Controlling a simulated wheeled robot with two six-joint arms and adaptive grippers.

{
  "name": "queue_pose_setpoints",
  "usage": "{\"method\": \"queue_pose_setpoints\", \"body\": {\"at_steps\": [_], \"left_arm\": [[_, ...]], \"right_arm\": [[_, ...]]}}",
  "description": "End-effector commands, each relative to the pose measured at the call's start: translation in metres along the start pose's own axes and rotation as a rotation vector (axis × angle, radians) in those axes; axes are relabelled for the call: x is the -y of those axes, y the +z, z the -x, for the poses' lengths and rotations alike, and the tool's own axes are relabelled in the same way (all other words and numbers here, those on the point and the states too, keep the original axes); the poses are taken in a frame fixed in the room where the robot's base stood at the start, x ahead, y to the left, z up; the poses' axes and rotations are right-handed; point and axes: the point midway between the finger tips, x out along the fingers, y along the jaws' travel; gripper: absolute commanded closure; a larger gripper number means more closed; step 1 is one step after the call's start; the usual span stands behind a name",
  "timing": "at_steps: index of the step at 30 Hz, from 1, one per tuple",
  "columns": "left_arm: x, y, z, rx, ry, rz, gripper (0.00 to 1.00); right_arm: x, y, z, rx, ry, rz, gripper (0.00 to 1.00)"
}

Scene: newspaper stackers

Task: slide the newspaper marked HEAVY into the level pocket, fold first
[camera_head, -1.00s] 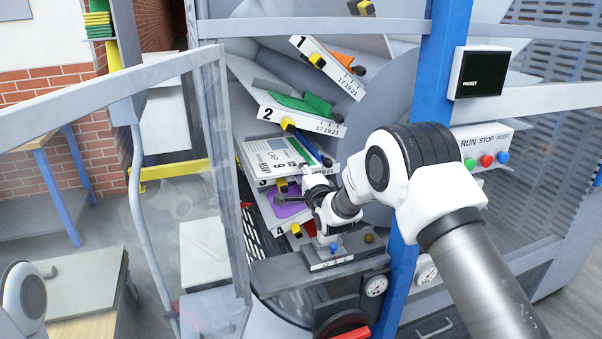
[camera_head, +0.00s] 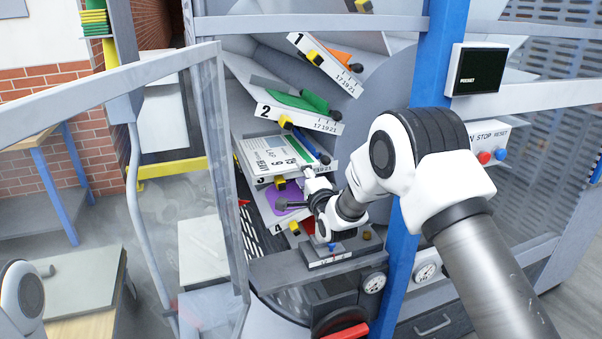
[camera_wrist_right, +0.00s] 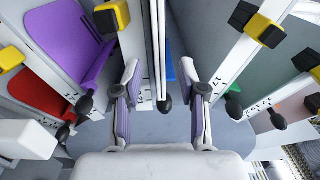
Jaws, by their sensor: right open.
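The newspaper (camera_head: 264,152), white with a green stripe and bold dark print that looks like HEAVY, lies on the pocket numbered 3, whose tray looks nearly level. A blue rolled piece (camera_head: 308,145) lies along its right side. My right gripper (camera_head: 307,173) is at the front edge of that pocket, near the newspaper's right end. In the right wrist view the open fingers (camera_wrist_right: 160,72) stand either side of a thin white edge (camera_wrist_right: 158,45) and a dark knob (camera_wrist_right: 167,104). I cannot tell whether they touch it. My left gripper is out of view.
Tilted pockets 1 (camera_head: 325,65) and 2 (camera_head: 298,118) are above, with yellow clips and dark knobs. A purple sheet (camera_head: 278,198) lies in the pocket below. A blue post (camera_head: 430,70) and a clear guard door (camera_head: 225,170) flank the opening.

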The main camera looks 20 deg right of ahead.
Motion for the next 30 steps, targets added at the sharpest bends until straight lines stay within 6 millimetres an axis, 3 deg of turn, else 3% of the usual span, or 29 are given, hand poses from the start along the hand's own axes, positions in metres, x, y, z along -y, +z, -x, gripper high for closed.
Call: {"method": "queue_pose_setpoints", "body": {"at_steps": [18,30], "left_arm": [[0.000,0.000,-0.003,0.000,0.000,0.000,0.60],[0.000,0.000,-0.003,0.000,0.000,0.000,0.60]], "right_arm": [[0.001,0.000,0.036,0.000,0.000,0.000,0.59],[0.001,0.000,0.042,0.000,0.001,0.000,0.59]]}}
